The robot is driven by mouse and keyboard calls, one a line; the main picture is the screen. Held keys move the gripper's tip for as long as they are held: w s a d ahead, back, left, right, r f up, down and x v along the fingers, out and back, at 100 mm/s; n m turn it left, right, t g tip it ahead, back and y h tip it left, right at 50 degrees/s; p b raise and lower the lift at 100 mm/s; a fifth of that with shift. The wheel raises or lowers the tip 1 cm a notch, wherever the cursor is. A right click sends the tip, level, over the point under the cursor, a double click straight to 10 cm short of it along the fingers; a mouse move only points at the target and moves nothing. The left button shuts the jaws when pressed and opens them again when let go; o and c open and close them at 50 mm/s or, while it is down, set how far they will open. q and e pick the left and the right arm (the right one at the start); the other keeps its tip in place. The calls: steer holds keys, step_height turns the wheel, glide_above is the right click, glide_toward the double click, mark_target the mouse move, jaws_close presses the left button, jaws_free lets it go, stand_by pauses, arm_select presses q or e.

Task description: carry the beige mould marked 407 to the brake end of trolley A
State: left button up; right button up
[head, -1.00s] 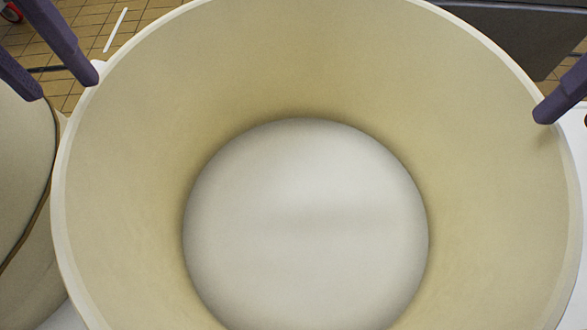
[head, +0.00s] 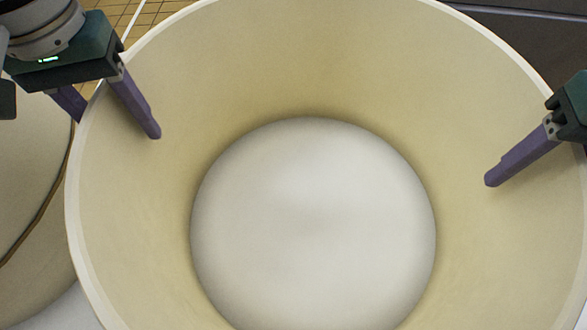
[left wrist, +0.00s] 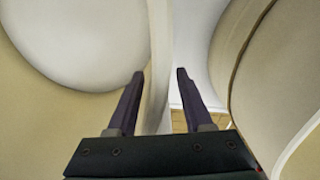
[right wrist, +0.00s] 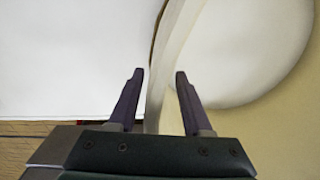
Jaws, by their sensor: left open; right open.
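A large beige mould (head: 320,85), open at the top with a pale round floor inside, fills most of the head view. No 407 mark shows. My left gripper (head: 116,124) is open astride its left rim, one finger inside and one outside. In the left wrist view the wall (left wrist: 158,60) stands between the fingers (left wrist: 160,74). My right gripper is open at the right rim; its inner finger (head: 520,162) shows inside the mould, and the outer one is hidden in the head view. In the right wrist view the wall runs between its fingers (right wrist: 160,74).
Another beige rounded vessel (head: 30,200) with a dark line around it stands close on the left. A white surface (head: 62,308) shows below and between them. A dark grey panel (head: 530,45) is at the back right. Tiled floor (head: 105,22) shows at the back left.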

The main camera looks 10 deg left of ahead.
arm_select(q)
steer(key=shift+c, duration=0.3)
arm_select(e)
steer(key=shift+c, duration=0.3)
arm_select(q)
jaws_close()
arm_select(e)
jaws_close()
arm_select(q)
steer(key=shift+r, duration=0.1)
arm_select(e)
steer(key=shift+r, duration=0.1)
stand_by(0.3)
